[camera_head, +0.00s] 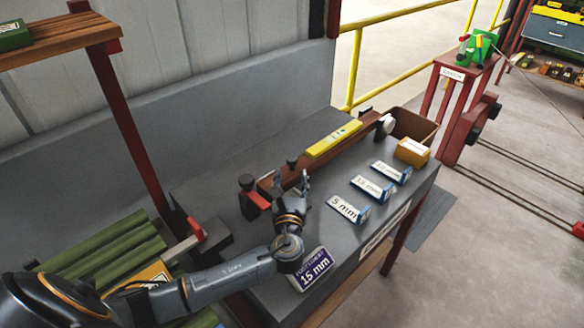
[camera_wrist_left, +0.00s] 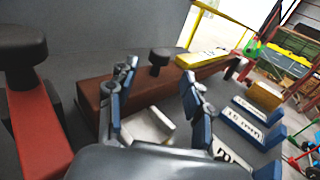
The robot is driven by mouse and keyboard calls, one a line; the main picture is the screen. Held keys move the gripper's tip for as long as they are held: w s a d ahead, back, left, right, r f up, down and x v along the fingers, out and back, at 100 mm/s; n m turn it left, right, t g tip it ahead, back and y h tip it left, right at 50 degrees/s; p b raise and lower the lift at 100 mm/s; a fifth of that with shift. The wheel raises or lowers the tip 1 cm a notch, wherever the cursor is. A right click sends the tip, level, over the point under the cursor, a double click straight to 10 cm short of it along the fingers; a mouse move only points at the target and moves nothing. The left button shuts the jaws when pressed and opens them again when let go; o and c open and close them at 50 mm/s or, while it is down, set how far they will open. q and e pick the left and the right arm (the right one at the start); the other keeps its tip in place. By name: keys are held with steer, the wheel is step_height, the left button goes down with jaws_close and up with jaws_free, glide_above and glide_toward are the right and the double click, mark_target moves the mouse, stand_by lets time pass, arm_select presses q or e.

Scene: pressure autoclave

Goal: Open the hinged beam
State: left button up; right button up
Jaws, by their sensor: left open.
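The brown hinged beam (camera_head: 285,177) lies flat along the grey bench, with a yellow labelled strip (camera_head: 334,139) on top. A black knob (camera_head: 292,163) stands up near its near end. In the left wrist view, the beam (camera_wrist_left: 98,92) and its knob (camera_wrist_left: 160,58) are ahead of the fingers. My left gripper (camera_head: 304,187) is open and empty, beside the beam's near end on the label-block side; its fingers (camera_wrist_left: 160,92) show apart in the wrist view. Whether a finger touches the beam I cannot tell. My right gripper is not in view.
A red bar with a black knob (camera_head: 249,184) stands left of the beam. Labelled blocks, including 5 mm (camera_head: 347,209) and 15 mm (camera_head: 312,268), line the bench's right side. A yellow box (camera_head: 412,152) and brown bin (camera_head: 414,127) are at the far end.

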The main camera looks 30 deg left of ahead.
mark_target(292, 165)
arm_select(q)
steer(key=shift+w+f, duration=0.1)
steer(key=shift+f, duration=0.05)
steer(key=shift+w+a, duration=0.25)
steer(key=shift+w, duration=0.1)
steer(key=x, duration=0.6)
steer(key=shift+w, duration=0.25)
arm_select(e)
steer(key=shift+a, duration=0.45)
arm_select(q)
steer(key=c, duration=1)
jaws_close()
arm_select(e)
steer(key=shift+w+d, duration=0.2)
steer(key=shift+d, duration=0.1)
